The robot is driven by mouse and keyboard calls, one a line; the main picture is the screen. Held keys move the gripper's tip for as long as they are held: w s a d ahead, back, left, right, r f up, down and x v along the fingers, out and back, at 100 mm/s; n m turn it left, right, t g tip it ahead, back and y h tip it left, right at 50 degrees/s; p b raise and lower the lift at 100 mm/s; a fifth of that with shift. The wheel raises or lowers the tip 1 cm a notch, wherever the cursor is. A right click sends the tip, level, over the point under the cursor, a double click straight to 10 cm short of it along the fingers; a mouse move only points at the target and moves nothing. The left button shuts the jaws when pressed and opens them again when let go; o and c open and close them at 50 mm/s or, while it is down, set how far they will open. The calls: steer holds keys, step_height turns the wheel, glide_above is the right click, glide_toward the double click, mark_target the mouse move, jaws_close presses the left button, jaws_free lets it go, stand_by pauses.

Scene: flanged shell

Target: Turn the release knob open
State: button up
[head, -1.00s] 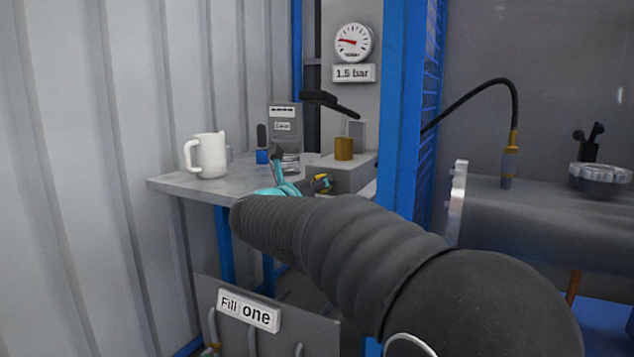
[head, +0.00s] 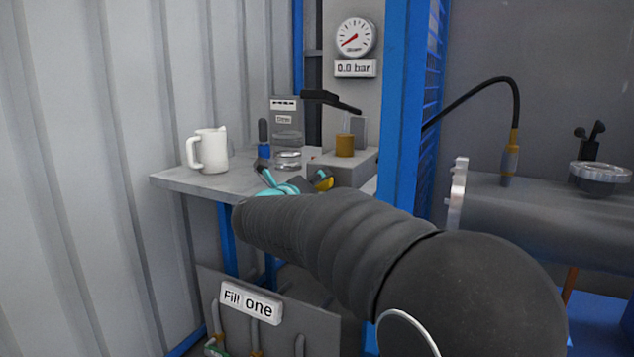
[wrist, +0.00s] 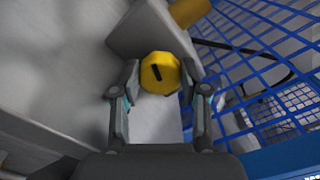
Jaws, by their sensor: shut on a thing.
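The release knob (wrist: 160,72) is yellow with a black mark on its face, which lies slanted in the wrist view. It sits on the front of a grey block (wrist: 150,32). My gripper (wrist: 159,78) has one finger on each side of the knob and is shut on it. In the head view the gripper's teal part (head: 282,186) shows past my dark arm, and a bit of the yellow knob (head: 325,184) shows beside it. My arm hides the rest of the jaws there.
A gauge (head: 356,37) above a "0.0 bar" sign (head: 355,68) has its needle at the low end. A white jug (head: 210,151) and a blue-based handle (head: 264,151) stand on the grey bench (head: 185,182). A blue post (head: 402,110) and mesh (wrist: 230,65) stand close on the right.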

steer(key=shift+r, duration=0.1)
steer(key=o, duration=1.1)
steer(key=shift+o, duration=0.2)
steer(key=shift+f, duration=0.2)
steer(key=shift+f, duration=0.1)
